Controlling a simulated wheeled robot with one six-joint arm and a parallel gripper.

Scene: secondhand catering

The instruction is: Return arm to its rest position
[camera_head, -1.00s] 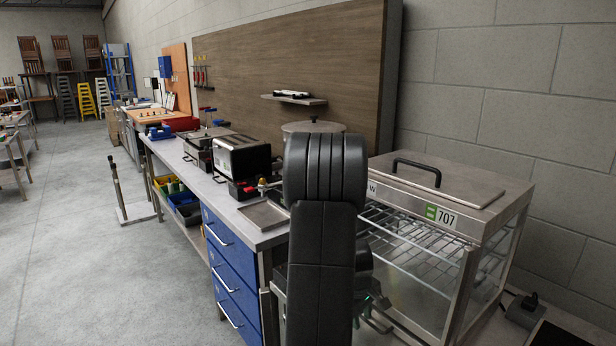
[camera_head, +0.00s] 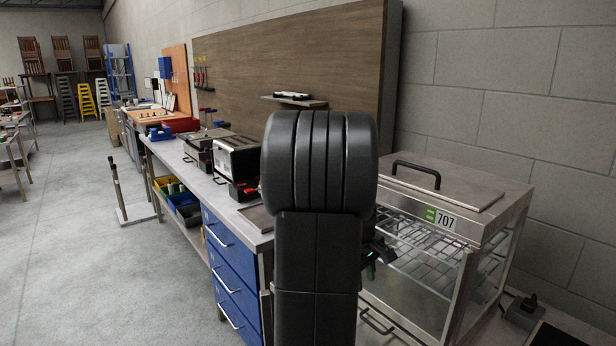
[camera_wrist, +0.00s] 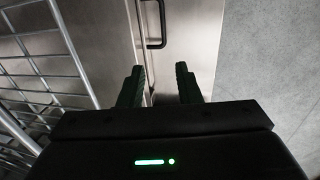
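My black arm (camera_head: 318,200) rises in the middle of the head view and hides part of the bench and the display cabinet behind it. A small part of my gripper with a green light shows at the arm's right side in the head view; its fingers cannot be made out there. In the wrist view my gripper (camera_wrist: 161,76) has its two dark fingers spread apart with nothing between them. Beyond the fingers are a metal panel and a dark handle (camera_wrist: 156,40), apart from the fingertips.
The glass-sided warming cabinet (camera_head: 458,215), marked 707, stands close at my arm's right. A wire rack (camera_wrist: 40,85) is at the left of the wrist view. A bench with blue drawers (camera_head: 232,265) and a toaster (camera_head: 238,160) is to the left. The floor (camera_head: 90,230) at left is open.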

